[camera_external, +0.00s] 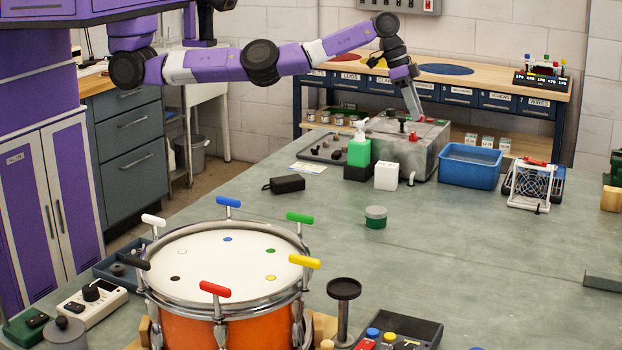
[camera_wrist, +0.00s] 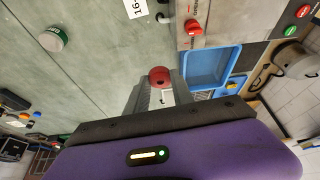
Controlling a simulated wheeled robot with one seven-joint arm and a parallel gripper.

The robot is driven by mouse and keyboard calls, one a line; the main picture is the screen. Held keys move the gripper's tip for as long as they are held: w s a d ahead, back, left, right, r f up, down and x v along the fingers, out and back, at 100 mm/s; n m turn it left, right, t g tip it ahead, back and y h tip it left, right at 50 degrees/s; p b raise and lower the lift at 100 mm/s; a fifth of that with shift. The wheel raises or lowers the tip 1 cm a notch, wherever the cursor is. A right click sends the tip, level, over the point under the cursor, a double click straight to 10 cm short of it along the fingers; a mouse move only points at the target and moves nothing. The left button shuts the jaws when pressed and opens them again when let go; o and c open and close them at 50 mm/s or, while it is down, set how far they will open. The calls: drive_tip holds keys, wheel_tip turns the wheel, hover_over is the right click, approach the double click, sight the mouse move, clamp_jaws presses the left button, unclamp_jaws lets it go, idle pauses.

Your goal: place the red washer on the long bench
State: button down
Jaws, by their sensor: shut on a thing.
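My gripper (camera_external: 415,115) is at the end of the outstretched purple arm, above the grey metal box on the green-grey worktop. In the wrist view my gripper (camera_wrist: 160,92) is shut on the red washer (camera_wrist: 159,73), a small round red piece between the fingertips. I cannot make the washer out clearly in the outside view. A long wooden-topped bench (camera_external: 500,77) with labelled blue drawers stands along the back wall, behind the worktop. Blue, yellow and red round patches show on its top.
The grey box (camera_external: 370,135) has knobs and a red part on top. A rack (camera_external: 543,80) occupies the bench's right end.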

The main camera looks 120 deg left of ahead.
drive_tip(key=s+a+f+n, duration=0.1)
drive_tip(key=s+a, duration=0.3)
drive_tip(key=a, duration=0.3)
drive_tip(key=s+a+f+n, duration=0.1)
drive_tip(key=s+a, duration=0.3)
drive_tip(key=a, duration=0.2)
drive_tip(key=s+a+f+n+y, duration=0.1)
drive_tip(key=s+a, duration=0.3)
drive_tip(key=a, duration=0.3)
drive_tip(key=shift+a, duration=0.3)
drive_tip(key=s+a+f+n+y, duration=0.1)
drive_tip(key=s+a+f+n, duration=0.1)
drive_tip(key=s+a, duration=0.75)
drive_tip(key=s+a+f+n+g, duration=0.15)
drive_tip(key=s+a, duration=0.45)
drive_tip(key=s, duration=0.6)
drive_tip(key=s+a+f+n+y, duration=0.1)
drive_tip(key=s+a+f+n, duration=0.1)
drive_tip(key=s+a, duration=0.7)
drive_tip(key=s+f+n+g, duration=0.1)
drive_tip(key=s+f+n, duration=0.1)
drive_tip(key=s, duration=1.9)
drive_tip(key=s+a+f+n+g+y, duration=0.1)
drive_tip(key=s+f+n, duration=0.2)
drive_tip(key=s, duration=1.7)
drive_tip(key=shift+s+a+n, duration=0.3)
drive_tip(key=shift+s+n, duration=0.1)
drive_tip(key=shift+n, duration=0.25)
